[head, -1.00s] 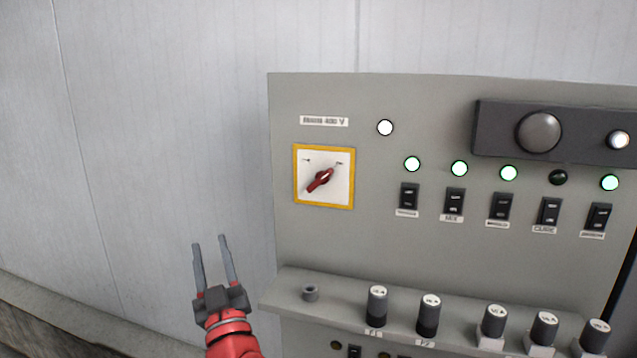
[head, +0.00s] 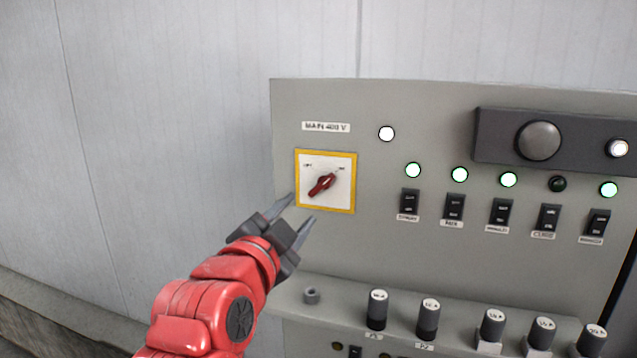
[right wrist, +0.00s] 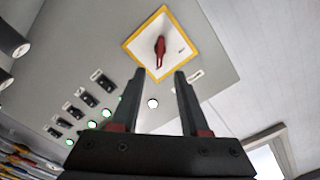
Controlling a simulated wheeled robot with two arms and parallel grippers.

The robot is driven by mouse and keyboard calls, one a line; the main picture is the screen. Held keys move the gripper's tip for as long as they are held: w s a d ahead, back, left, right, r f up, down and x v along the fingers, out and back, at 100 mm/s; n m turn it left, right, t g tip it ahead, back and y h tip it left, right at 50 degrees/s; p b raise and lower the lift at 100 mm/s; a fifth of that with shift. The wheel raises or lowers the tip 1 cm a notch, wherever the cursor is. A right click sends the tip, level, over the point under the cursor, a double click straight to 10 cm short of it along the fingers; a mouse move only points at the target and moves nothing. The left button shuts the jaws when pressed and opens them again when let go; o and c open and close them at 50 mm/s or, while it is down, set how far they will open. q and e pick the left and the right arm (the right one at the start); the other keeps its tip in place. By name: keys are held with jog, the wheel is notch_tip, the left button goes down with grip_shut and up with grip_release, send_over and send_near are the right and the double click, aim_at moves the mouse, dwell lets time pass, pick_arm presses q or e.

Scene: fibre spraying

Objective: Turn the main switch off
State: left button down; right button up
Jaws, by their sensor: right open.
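The main switch (head: 322,184) is a red rotary handle on a white plate with a yellow border, under a "MAIN 400 V" label. Its handle is tilted, with its upper end toward the mark at the upper right. It also shows in the right wrist view (right wrist: 160,47), beyond the fingertips. My right gripper (head: 302,208) is open and empty, just below and left of the switch plate, pointing toward it. In the right wrist view its two fingers (right wrist: 160,72) stand apart with the handle beyond the gap, not touching it. My left gripper is not in view.
The grey panel (head: 290,115) carries a white lamp (head: 386,133), several green lamps and a row of black rocker switches (head: 410,202). A ledge with several knobs (head: 377,308) juts out below the switch. The wall at left is clear.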

aim_at(319, 187)
jog(key=p+x, duration=0.3)
jog(key=x, duration=0.8)
jog(key=shift+w+d, duration=0.1)
jog(key=shift+w, duration=0.2)
grip_shut()
